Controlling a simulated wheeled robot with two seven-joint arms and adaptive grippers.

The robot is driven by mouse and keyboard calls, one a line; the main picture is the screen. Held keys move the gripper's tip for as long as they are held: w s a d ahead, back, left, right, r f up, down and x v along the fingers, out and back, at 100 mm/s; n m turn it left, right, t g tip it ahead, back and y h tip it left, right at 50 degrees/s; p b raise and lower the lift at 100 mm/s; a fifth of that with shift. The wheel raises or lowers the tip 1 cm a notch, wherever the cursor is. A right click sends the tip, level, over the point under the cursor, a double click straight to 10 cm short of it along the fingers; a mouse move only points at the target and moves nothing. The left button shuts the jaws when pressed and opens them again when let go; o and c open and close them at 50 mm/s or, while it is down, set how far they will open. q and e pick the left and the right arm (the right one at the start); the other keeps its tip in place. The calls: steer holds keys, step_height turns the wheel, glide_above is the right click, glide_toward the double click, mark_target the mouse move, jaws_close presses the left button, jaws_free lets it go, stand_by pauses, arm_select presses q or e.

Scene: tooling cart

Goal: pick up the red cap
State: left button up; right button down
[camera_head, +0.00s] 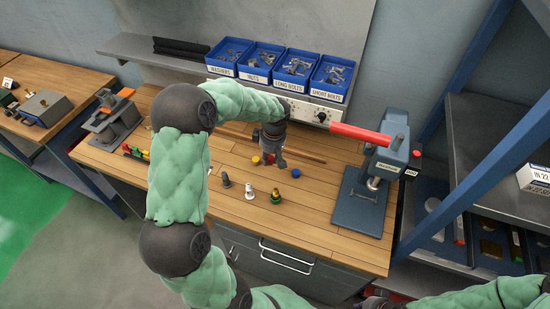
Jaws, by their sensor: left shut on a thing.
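My left gripper (279,161) reaches down to the wooden bench top in the middle of the camera_head view. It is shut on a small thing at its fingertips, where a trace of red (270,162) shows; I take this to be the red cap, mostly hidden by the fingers. A yellow cap (256,160) lies just left of the gripper and a blue cap (296,173) just right of it. My right arm shows at the bottom right, its gripper out of the picture.
Three bolt-like parts stand in front: a grey one (225,180), a white one (249,191) and a brass one (275,196). A press (368,195) with a red lever (360,134) stands right. Blue bins (229,57) sit behind. A clamp fixture (112,122) stands left.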

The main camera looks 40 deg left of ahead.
arm_select(q)
steer(key=s+d+r, duration=0.1)
steer(key=s+r, duration=0.4)
steer(key=s, duration=0.4)
steer(key=n+p, duration=0.1)
steer(key=p, duration=0.3)
glide_above(276, 190)
steer(key=shift+a+r, duration=0.2)
steer(key=shift+r, duration=0.05)
steer(key=shift+d+f, duration=0.1)
steer(key=shift+d, duration=0.15)
steer(key=shift+f+n, duration=0.2)
steer(key=shift+n, duration=0.1)
steer(key=shift+f+b, duration=1)
steer(key=shift+f, duration=1.05)
steer(key=shift+b, duration=0.7)
steer(key=shift+f+b, duration=1.1)
steer(key=shift+b, duration=0.25)
